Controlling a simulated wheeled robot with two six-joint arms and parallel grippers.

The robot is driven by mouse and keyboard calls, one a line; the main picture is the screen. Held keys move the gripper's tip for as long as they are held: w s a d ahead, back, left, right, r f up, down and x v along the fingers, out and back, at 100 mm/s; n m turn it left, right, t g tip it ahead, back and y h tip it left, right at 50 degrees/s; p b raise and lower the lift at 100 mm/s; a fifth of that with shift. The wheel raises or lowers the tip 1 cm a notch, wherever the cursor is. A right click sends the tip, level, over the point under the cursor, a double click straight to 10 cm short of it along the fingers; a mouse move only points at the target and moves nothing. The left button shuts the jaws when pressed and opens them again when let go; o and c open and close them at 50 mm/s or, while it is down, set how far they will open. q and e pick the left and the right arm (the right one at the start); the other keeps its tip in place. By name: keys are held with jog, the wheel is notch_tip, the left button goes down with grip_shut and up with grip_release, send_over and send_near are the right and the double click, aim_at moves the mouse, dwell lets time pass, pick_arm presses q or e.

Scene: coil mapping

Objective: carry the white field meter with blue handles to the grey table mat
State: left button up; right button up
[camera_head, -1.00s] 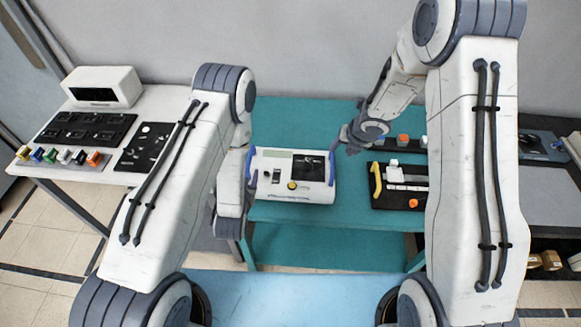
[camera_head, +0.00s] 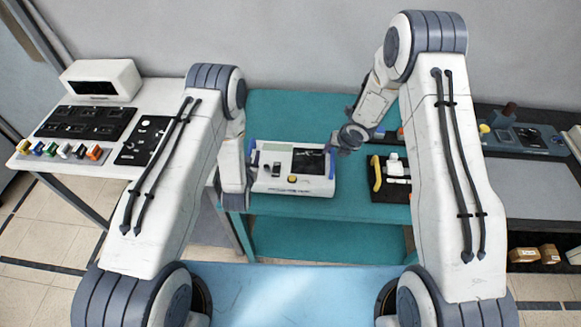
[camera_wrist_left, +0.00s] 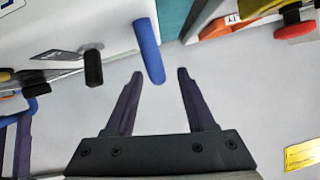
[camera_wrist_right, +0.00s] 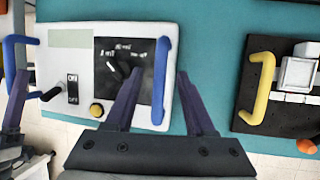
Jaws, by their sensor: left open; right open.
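The white field meter (camera_head: 282,187) lies on the teal table. It has a dark dial panel, a yellow knob and a blue handle at each side. My left gripper (camera_wrist_left: 160,73) is open, with the left blue handle (camera_wrist_left: 148,45) reaching between its fingertips. My right gripper (camera_wrist_right: 159,72) is open, and the right blue handle (camera_wrist_right: 161,85) shows between its fingers. Neither gripper is closed on a handle. In the head view both grippers are at the meter's sides, the left one partly hidden by its wrist. The grey table mat (camera_head: 525,190) appears on the right-hand table.
A black panel with a yellow handle (camera_head: 377,173) lies just right of the meter. A blue-grey device (camera_head: 525,138) is behind the mat. The left table holds a white box (camera_head: 100,82), black panels and coloured blocks. Small boxes (camera_head: 549,253) sit under the right table.

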pick_arm(q)
jog(key=shift+x, duration=1.25)
pick_arm(e)
jog(key=shift+x, duration=1.25)
pick_arm(q)
jog(key=shift+c, duration=0.3)
pick_arm(e)
jog(key=shift+c, duration=0.3)
pick_arm(q)
grip_shut()
pick_arm(e)
grip_shut()
jog(key=shift+w+r, duration=0.1)
jog(key=shift+r, duration=0.05)
